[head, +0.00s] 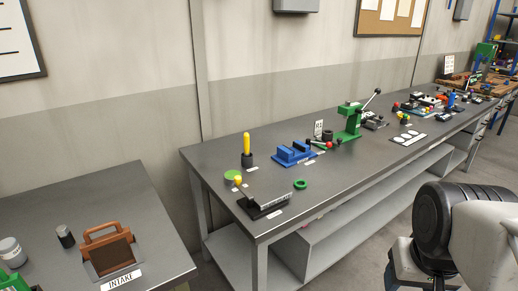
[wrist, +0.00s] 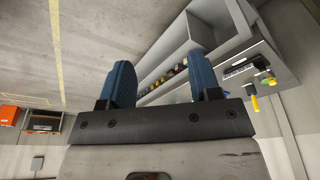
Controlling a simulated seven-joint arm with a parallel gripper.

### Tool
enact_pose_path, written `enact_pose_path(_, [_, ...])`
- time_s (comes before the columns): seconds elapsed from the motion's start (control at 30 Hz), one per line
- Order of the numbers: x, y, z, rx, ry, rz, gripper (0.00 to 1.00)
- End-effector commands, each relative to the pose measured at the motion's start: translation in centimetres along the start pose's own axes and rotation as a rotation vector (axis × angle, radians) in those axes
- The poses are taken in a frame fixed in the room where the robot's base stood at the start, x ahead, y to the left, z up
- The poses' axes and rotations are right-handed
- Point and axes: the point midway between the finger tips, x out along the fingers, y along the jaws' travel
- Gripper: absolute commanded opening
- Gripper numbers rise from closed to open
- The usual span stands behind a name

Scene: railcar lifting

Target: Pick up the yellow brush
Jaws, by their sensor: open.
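The yellow brush (head: 246,143) stands upright in a small dark holder (head: 247,160) near the left end of the long grey workbench (head: 215,163). In the wrist view a small yellow upright shape (wrist: 254,103) shows at the far right; it may be the brush. My gripper (wrist: 160,72) has two blue fingers set wide apart with nothing between them. It is well away from the brush, pointing past the bench toward the floor and lower shelf. The fingers do not show in the head view.
A green press (head: 349,121) stands farther right. A separate table (head: 150,205) holds a brown tote (head: 107,255).

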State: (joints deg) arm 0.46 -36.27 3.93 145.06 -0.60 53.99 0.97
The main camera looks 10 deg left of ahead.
Motion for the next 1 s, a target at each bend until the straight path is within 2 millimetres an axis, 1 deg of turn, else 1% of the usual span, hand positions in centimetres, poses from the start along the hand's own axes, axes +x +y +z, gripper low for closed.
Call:
enact_pose_path(0.17, [-0.3,-0.1,-0.8,-0.009,-0.002,-0.001,0.57])
enact_pose_path(0.27, [-0.7,-0.3,-1.9,-0.024,-0.006,-0.002,0.57])
enact_pose_path(0.37, [-1.3,-0.6,-3.5,-0.047,-0.010,-0.004,0.57])
enact_pose_path(0.47, [-1.9,-1.0,-5.6,-0.073,-0.014,-0.007,0.57])
enact_pose_path(0.7, [-3.4,-2.3,-11.3,-0.150,-0.030,-0.014,0.57])
enact_pose_path(1.0, [-4.6,-4.3,-18.5,-0.246,-0.047,-0.023,0.57])
